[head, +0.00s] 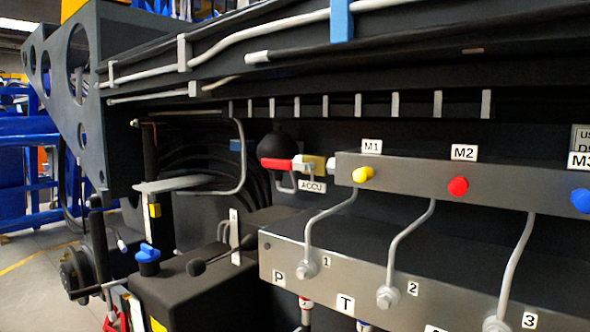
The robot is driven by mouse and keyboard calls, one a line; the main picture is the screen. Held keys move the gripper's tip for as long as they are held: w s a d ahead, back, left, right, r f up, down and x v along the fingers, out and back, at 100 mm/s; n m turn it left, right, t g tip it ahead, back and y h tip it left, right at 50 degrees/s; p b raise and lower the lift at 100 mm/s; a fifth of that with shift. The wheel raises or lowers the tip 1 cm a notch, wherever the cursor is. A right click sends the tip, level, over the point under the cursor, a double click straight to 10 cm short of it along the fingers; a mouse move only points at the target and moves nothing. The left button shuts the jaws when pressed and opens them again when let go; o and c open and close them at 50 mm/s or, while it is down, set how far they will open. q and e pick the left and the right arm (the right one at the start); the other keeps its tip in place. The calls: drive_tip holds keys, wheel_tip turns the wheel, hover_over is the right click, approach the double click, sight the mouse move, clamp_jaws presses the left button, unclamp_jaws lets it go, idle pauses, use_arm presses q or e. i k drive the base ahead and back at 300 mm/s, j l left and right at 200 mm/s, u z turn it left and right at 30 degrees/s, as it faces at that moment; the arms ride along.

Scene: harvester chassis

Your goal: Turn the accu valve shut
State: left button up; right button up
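The accu valve (314,165) has a yellow body and sits near the middle of the head view, just left of the steel M1 block. Its red lever (277,164) points left from the body and lies about level. A white ACCU label (312,187) is right below the valve. A dark round accumulator (278,146) is behind and above the lever. A grey pipe bends down beneath the lever. Neither of my grippers shows in the head view, and nothing is touching the lever.
The steel manifold block (420,285) with grey pipes juts out below and right. The upper block carries yellow (362,174), red (458,186) and blue (581,200) caps. A chassis beam runs above.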

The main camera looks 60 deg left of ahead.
sight(269, 163)
drive_tip(key=u, duration=1.85)
drive_tip(key=j+u, duration=0.6)
drive_tip(key=u, duration=0.15)
drive_tip(key=k, duration=0.05)
